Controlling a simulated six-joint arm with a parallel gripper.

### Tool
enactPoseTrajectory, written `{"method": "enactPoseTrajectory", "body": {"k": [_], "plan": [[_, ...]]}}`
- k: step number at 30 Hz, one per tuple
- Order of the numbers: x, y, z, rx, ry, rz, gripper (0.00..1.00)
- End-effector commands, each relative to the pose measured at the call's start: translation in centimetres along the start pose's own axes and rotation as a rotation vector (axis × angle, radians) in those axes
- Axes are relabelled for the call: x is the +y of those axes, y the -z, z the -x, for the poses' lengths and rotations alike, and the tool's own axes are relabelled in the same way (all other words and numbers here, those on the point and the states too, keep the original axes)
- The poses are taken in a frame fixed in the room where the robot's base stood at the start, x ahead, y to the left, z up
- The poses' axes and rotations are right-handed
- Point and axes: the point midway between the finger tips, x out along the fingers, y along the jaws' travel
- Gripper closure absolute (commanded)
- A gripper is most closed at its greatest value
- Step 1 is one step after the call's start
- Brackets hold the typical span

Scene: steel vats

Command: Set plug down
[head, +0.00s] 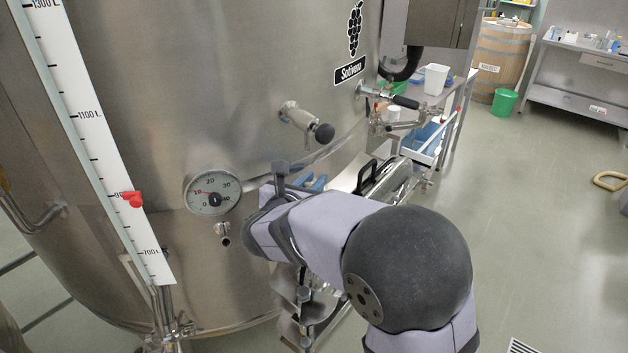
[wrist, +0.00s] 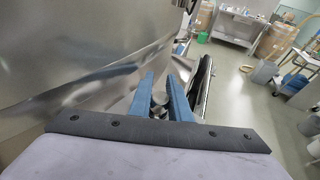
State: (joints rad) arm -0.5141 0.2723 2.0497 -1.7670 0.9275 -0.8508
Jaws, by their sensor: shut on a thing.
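My gripper shows in the wrist view (wrist: 161,80) as two blue fingers, with a small grey metallic piece, seemingly the plug (wrist: 160,98), between them. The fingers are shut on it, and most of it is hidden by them. In the head view my gripper (head: 311,181) shows only as blue fingertips beyond my wrist, close to the lower wall of the steel vat (head: 260,90). The plug cannot be made out there. In the wrist view the fingers point along the vat wall, above shiny metal.
A shiny steel fitting with a black handle (head: 366,177) is just right of the fingers. A tap (head: 308,122) and a dial gauge (head: 212,191) stick out of the vat. A cart (head: 440,145) stands behind. Open floor (head: 540,200) is to the right.

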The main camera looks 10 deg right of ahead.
Motion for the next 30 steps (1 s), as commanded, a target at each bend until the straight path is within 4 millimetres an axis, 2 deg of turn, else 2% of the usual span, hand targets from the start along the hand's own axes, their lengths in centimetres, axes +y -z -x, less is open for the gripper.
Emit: {"method": "enactPoseTrajectory", "body": {"k": [6,7,9,22,26,30], "plan": [[0.0,0.4,-0.1,0.000,0.000,0.000,1.00],[0.0,0.3,-0.1,0.000,0.000,0.000,0.78],[0.0,0.2,-0.1,0.000,0.000,0.000,0.64],[0.0,-0.2,0.1,0.000,0.000,0.000,0.64],[0.1,0.1,1.4,-0.001,-0.003,-0.001,0.64],[0.1,0.1,3.6,-0.001,-0.005,-0.002,0.64]]}}
